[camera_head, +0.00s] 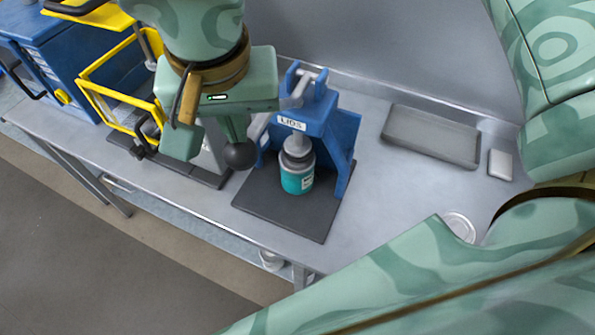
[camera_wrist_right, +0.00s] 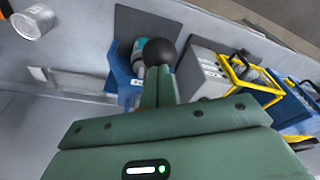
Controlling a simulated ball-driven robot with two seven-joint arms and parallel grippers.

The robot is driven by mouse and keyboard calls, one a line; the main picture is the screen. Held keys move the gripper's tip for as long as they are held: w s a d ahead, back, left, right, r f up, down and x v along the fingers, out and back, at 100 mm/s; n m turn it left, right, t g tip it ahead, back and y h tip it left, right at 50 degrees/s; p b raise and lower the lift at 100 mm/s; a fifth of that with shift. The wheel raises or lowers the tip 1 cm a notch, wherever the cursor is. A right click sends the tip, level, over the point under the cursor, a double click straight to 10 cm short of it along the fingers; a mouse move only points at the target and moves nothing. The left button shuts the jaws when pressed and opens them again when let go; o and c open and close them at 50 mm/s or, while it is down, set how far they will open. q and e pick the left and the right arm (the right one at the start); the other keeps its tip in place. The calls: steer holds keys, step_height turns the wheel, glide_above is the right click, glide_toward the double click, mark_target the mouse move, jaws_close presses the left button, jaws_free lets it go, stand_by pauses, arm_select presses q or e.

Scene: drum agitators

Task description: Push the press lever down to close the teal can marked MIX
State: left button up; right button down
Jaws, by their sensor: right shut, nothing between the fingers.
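The teal can (camera_head: 297,181) stands upright on the dark base plate of the blue press (camera_head: 318,115), which is labelled LIDS. The can's label is too small to read. A grey ram (camera_head: 297,152) is right above the can; I cannot tell whether it touches. The black ball knob (camera_head: 240,155) of the press lever is left of the can, and most of the lever's bar is hidden. My right gripper (camera_head: 237,135) is shut and empty, its fingertips at the knob. In the wrist view the knob (camera_wrist_right: 158,52) shows just beyond the fingers (camera_wrist_right: 157,88), partly covering the can (camera_wrist_right: 138,46).
A yellow-framed machine (camera_head: 120,90) and blue cabinet (camera_head: 50,55) stand at the left. A grey tray (camera_head: 432,137), a small pale box (camera_head: 500,164) and a round lid (camera_head: 459,226) lie right of the press. My large arm links cover the right side.

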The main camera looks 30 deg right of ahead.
mark_target(241, 159)
steer(key=shift+f, duration=0.15)
steer(key=shift+a+f+b, duration=0.1)
steer(key=shift+f+b, duration=0.8)
steer(key=shift+b, duration=0.1)
steer(key=shift+f, duration=0.1)
steer(key=shift+s+f+b, duration=0.1)
steer(key=shift+f+b, duration=0.85)
steer(key=shift+f, duration=0.15)
steer(key=shift+f+b, duration=0.95)
